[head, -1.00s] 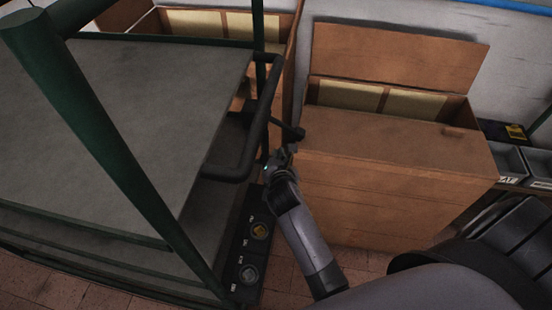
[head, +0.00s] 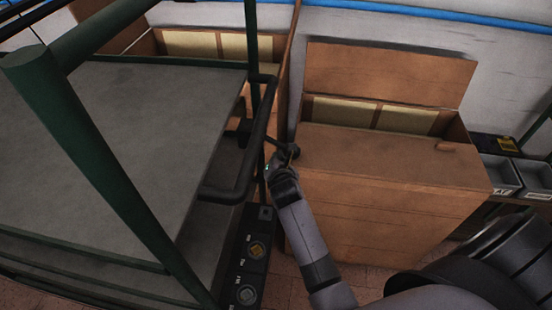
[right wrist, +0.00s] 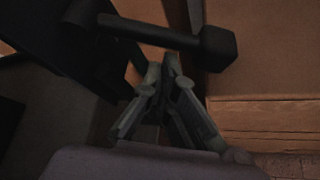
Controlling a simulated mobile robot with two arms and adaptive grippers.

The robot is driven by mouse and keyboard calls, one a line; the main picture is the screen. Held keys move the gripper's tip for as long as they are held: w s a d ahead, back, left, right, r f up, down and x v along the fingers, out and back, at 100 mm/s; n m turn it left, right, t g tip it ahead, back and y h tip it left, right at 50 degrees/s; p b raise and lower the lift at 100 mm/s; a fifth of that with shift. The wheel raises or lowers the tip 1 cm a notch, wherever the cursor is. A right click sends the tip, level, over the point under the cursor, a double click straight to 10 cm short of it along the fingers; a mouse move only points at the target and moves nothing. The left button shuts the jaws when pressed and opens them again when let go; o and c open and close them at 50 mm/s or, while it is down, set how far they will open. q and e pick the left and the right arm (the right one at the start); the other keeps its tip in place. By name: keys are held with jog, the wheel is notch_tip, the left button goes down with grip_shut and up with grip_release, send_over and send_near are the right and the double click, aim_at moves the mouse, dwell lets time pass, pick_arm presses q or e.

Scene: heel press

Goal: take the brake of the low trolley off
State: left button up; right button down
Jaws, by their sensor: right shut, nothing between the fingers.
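A trolley with a green frame and grey decks (head: 130,130) fills the left of the head view. A dark bent handle (head: 262,125) stands at its right side. A dark lever with a blocky end (head: 293,150) sticks out beside the handle; it also crosses the top of the right wrist view (right wrist: 218,46). I cannot tell for sure whether it is the brake. My right gripper (head: 278,160) is shut and empty, close below the lever's end. In the right wrist view its fingertips (right wrist: 165,68) meet just under the bar; contact is unclear. My left gripper is out of view.
A black panel (head: 243,272) with round yellow and grey knobs lies low beside the trolley. A brown wooden box (head: 385,190) with an upright lid stands close right of my gripper. Grey bins (head: 500,175) are at the far right.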

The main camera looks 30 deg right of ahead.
jog(key=shift+r, duration=0.1)
notch_tip(320, 180, up, 8)
jog(key=s+d+n+g+h+p, duration=0.1)
jog(key=n+g+h+p, duration=0.3)
jog(key=p, duration=1.5)
jog(key=n+h, duration=0.1)
jog(key=n, duration=0.1)
jog(key=shift+d+f+n+h, duration=0.2)
jog(key=shift+d+n+h, duration=0.1)
jog(key=shift+d+n, duration=0.1)
jog(key=shift+s, duration=0.1)
